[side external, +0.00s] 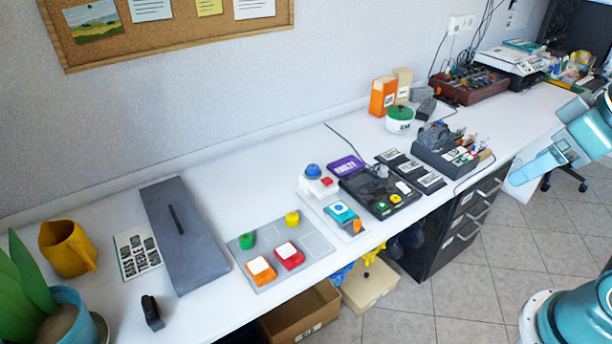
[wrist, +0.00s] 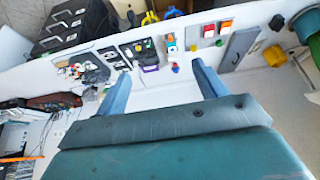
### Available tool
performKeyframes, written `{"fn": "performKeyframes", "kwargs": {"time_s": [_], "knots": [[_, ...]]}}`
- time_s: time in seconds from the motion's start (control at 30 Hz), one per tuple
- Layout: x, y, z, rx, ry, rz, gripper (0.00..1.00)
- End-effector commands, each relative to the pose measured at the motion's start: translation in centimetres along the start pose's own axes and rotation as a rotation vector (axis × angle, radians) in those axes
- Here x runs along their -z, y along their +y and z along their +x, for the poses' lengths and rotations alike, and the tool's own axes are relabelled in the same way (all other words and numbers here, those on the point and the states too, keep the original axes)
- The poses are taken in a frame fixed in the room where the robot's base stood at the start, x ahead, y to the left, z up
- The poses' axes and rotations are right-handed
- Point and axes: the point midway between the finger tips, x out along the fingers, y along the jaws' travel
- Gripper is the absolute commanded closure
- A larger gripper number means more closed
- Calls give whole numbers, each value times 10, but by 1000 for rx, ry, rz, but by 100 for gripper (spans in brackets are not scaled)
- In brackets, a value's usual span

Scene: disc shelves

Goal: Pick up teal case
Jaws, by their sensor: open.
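The teal case (side external: 342,213) is a small teal block with a pale round mark on top. It lies on a white tray near the table's front edge, between an orange piece and a white unit with a blue dome. In the wrist view it is small and hard to make out. My gripper (wrist: 160,70) is open and empty, its two blue fingers spread wide. In the side view my gripper (side external: 520,180) is at the far right, well away from the teal case.
A black panel (side external: 402,204) with buttons lies right of the case. A grey mat (side external: 319,244) with orange, red, green and yellow pieces lies left. A dark organiser (side external: 430,158) full of tools stands farther right.

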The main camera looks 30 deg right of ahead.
Motion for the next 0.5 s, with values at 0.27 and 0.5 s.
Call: {"fn": "performKeyframes", "kwargs": {"time_s": [0.27,0.5], "knots": [[20,-1,2,1,-26,0,29],[60,-2,13,3,-78,0,29]]}}
